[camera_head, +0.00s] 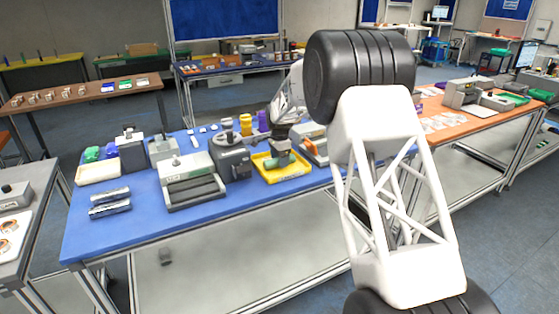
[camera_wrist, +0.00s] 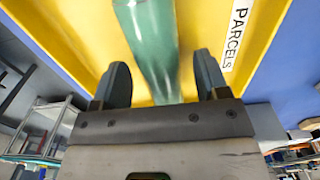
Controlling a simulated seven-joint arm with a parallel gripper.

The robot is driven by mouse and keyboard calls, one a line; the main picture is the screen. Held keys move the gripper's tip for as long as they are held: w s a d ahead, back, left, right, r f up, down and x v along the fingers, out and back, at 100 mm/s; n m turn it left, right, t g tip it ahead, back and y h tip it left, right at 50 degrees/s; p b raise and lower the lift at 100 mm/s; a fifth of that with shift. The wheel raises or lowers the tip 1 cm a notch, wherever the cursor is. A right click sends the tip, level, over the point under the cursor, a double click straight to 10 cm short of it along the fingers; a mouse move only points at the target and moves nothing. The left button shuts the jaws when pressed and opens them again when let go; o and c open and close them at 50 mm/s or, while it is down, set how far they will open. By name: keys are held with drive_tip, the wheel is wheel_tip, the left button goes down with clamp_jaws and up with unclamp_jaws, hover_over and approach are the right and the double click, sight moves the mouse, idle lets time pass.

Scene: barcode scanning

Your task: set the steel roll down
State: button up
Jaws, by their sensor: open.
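A smooth green-teal roll (camera_wrist: 150,40) shows in the wrist view above or in the yellow tray (camera_wrist: 85,35), which has a label reading PARCELS. My gripper (camera_wrist: 163,66) is open, with one dark finger on each side of the roll and a gap on both sides. The roll's lower end is hidden behind the gripper body. In the head view my gripper (camera_head: 281,135) is low over the yellow tray (camera_head: 296,174) on the blue table. Two shiny silver rolls (camera_head: 110,202) lie side by side at the left of that table.
A grey machine (camera_head: 190,180) and a dark grey device (camera_head: 231,158) stand left of the tray. A grey and orange device (camera_head: 314,145) stands close on its right. The blue table (camera_head: 130,228) is bare near its front left. My arm hides part of the right side.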

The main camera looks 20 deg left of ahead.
wheel_tip(320, 180, up, 12)
drive_tip(key=shift+f, duration=0.15)
idle(0.5)
idle(0.7)
drive_tip(key=s+d+r+n, duration=0.1)
drive_tip(key=s+d+r, duration=0.4)
drive_tip(key=s+d, duration=0.45)
drive_tip(key=s+d+r+n+t, duration=0.1)
drive_tip(key=s+d+r+n, duration=0.1)
drive_tip(key=s+d+r, duration=0.75)
drive_tip(key=s+d+r+n, duration=0.15)
drive_tip(key=s+d, duration=0.35)
drive_tip(key=d, duration=0.9)
drive_tip(key=s+d+f+n+t, duration=0.1)
drive_tip(key=s+d, duration=0.5)
drive_tip(key=s, duration=0.4)
drive_tip(key=s+d+n, duration=0.1)
drive_tip(key=s+d, duration=0.4)
drive_tip(key=s, duration=0.4)
drive_tip(key=s+d+f+n, duration=0.1)
drive_tip(key=s+d+f, duration=0.2)
drive_tip(key=s, duration=0.5)
drive_tip(key=s+d+f+n, duration=0.1)
drive_tip(key=s+d+f, duration=0.2)
drive_tip(key=s, duration=0.6)
drive_tip(key=shift+s+f+t, duration=0.2)
drive_tip(key=shift+f+t, duration=0.1)
drive_tip(key=shift+f, duration=0.4)
